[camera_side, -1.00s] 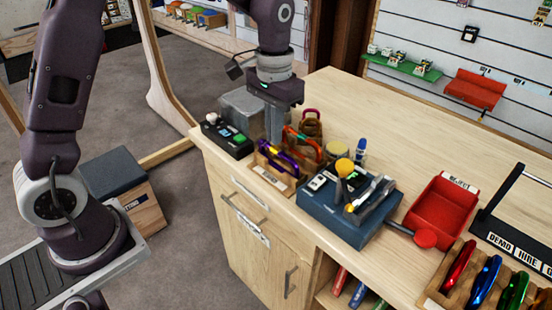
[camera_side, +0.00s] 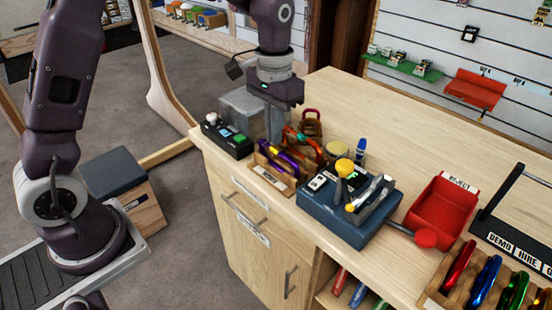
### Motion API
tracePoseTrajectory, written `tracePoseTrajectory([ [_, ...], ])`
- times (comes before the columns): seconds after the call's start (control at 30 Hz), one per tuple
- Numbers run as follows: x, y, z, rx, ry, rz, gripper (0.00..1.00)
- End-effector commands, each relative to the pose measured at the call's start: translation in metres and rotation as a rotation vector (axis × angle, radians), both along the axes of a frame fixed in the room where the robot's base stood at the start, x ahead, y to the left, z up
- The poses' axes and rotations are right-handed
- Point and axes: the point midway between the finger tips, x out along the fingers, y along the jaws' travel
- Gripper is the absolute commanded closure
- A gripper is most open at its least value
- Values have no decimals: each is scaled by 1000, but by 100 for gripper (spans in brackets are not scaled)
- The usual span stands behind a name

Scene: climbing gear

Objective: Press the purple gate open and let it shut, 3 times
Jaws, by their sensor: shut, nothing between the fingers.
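The purple carabiner (camera_side: 280,158) stands in a small wooden holder (camera_side: 268,178) near the front left of the bench. Its gate is too small to tell open from shut. My gripper (camera_side: 274,138) points down just behind the purple carabiner, with its fingers shut and empty. The fingertips are partly hidden behind the carabiner and holder, so I cannot tell whether they touch the gate. An orange carabiner (camera_side: 301,140) stands in a holder just right of my fingers.
A black button box (camera_side: 226,139) and a clear box (camera_side: 243,107) are left of my gripper. The back of the bench (camera_side: 345,100) is clear.

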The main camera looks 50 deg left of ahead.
Motion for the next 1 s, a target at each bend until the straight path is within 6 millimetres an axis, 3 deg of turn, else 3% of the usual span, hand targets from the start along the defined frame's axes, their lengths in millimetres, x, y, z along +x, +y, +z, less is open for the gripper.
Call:
tracePoseTrajectory([
  [1.0, 0, 0, -26, 1, 1, 0, 100],
])
